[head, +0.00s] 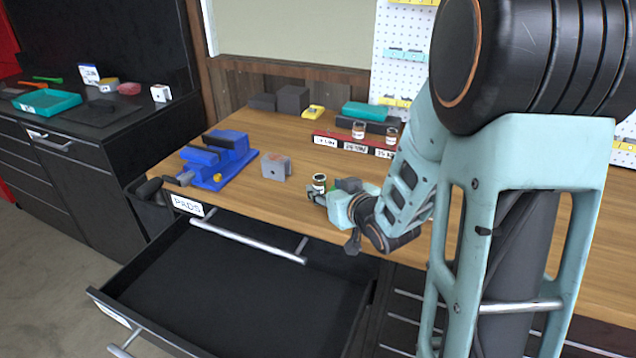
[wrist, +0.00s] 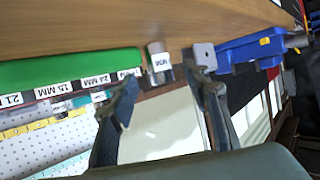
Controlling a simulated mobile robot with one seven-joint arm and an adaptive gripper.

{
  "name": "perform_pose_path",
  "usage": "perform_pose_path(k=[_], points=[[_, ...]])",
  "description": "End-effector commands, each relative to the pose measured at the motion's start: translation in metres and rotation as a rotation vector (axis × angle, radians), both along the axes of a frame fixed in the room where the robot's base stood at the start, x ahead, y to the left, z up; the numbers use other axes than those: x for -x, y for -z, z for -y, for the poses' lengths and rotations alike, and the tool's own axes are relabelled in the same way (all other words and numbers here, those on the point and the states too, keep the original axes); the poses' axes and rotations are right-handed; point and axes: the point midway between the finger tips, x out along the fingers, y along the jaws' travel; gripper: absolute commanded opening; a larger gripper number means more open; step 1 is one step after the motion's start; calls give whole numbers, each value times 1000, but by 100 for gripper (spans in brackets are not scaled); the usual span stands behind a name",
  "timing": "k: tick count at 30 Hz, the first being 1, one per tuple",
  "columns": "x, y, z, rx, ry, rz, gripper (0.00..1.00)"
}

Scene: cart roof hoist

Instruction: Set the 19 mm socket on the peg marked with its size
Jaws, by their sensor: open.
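A small socket (head: 319,183) with a dark top and a white label stands upright on the bench at my gripper (head: 331,194). In the wrist view, a grey socket (wrist: 158,58) with a label ending in "MM" shows between and just beyond the fingertips. My gripper (wrist: 163,82) is open with nothing clamped in it. A red rail (head: 327,141) with white labels lies at the back of the bench; two sockets (head: 358,130) (head: 391,134) stand at it. Its labels are too small to read surely, and my arm hides its right part.
A blue vise (head: 222,160) and a grey notched block (head: 276,167) stand left of my gripper. A green bar (wrist: 70,70) lies beside labels including "21" and "24 MM" in the wrist view. An open, empty drawer (head: 240,285) juts out in front.

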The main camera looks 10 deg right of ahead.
Motion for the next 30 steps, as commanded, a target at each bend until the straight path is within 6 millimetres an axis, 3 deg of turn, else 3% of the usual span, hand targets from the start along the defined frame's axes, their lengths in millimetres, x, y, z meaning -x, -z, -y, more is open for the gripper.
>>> perform_pose_path(k=[12,21,30], points=[[-45,12,-9,-1,0,-2,44],[-48,14,-9,0,0,-1,44],[-48,14,-9,0,0,-1,13]])
